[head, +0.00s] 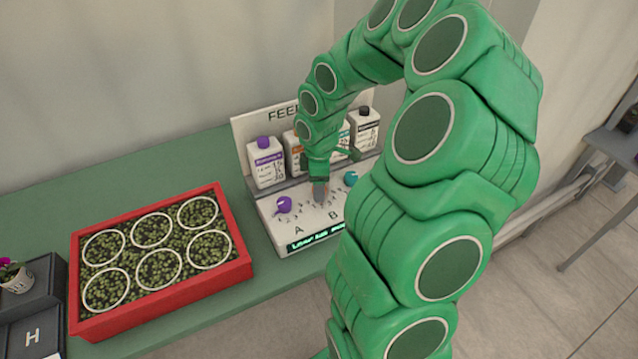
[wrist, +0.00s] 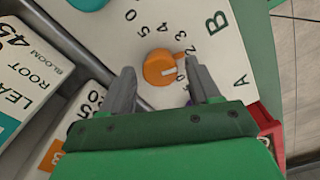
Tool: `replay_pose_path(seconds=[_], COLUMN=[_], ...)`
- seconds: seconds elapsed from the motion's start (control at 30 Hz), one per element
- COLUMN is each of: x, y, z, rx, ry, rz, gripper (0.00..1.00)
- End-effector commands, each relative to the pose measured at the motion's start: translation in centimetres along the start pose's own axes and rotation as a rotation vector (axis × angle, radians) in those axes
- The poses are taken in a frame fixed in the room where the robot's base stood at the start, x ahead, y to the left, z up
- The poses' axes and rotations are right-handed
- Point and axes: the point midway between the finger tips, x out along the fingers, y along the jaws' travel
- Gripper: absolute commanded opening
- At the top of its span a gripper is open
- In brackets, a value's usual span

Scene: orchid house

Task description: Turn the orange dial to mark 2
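The orange dial (wrist: 158,68) sits on the white panel (wrist: 238,55) beside the letter B in the wrist view. My gripper (wrist: 160,72) is open, with one grey finger on each side of the dial. A small gap shows between each finger and the dial. In the head view my gripper (head: 320,190) is low over the middle of the panel (head: 268,212) and hides the orange dial.
A purple dial (head: 283,204) is left of my gripper and a teal dial (head: 350,179) is right. Bottles (head: 265,163) stand behind the panel. A red tray of seedlings (head: 245,268) sits to the left on the green bench (head: 40,205). A dark box (head: 30,318) is at far left.

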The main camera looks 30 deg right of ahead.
Motion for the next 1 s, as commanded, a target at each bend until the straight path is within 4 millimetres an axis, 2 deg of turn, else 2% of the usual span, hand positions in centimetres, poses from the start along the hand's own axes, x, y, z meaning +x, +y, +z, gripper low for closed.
replay_pose_path(seconds=[0.47, 0.67, 1.0], x=[-0.5, -2.1, -6.7], y=[0.0, 0.1, 0.1], z=[0.1, 0.0, -0.1], rx=[0.001, 0.001, 0.000], ry=[-0.002, 0.000, 0.001], rz=[0.000, 0.003, 0.003], gripper=[0.67, 0.67, 0.67])
